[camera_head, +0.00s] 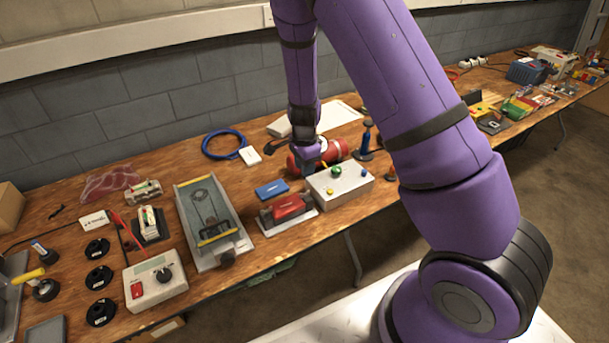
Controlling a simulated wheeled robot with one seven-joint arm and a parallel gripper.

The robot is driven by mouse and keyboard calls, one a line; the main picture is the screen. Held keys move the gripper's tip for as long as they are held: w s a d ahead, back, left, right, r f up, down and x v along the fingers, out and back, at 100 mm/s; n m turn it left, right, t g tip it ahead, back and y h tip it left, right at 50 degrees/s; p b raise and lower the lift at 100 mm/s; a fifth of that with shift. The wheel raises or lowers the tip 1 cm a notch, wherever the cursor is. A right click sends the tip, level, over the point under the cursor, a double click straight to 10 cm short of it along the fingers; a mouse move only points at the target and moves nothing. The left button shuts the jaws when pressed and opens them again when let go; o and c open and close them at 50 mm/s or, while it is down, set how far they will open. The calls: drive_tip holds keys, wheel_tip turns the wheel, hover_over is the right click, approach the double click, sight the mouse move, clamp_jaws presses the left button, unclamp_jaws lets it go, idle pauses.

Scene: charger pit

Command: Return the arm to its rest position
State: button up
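My purple arm rises from the right side of the view, bends out of the picture at the top, and comes down over the workbench (150,318). My gripper (318,168) is low over the middle of the bench, just behind a white box with coloured buttons (345,188). A red cylinder (334,152) lies right beside it. The fingertips are small and partly hidden by the box. I cannot tell whether they are open or shut, or whether they touch anything.
A red block (287,208) on a white base and a blue box (271,189) stand left of the button box. Blue-black tools (367,137) stand to the right.

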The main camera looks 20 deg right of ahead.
drive_tip(key=shift+r, duration=0.25)
idle(0.3)
drive_tip(key=s+a+r+n+t+y, duration=0.1)
drive_tip(key=s+r+n, duration=0.35)
drive_tip(key=r, duration=0.85)
drive_tip(key=s+a+r+n+t+y, duration=0.1)
drive_tip(key=s+r+n, duration=0.35)
drive_tip(key=r, duration=0.85)
drive_tip(key=s+d+r+n+t+h, duration=0.1)
drive_tip(key=s+r+n, duration=0.3)
drive_tip(key=s, duration=0.6)
drive_tip(key=s+d+r+n+t+h, duration=0.1)
drive_tip(key=s+r+n, duration=0.3)
drive_tip(key=s+r, duration=0.4)
drive_tip(key=shift+s+d+t, duration=0.45)
drive_tip(key=shift+s+t, duration=0.15)
drive_tip(key=shift+s, duration=1.15)
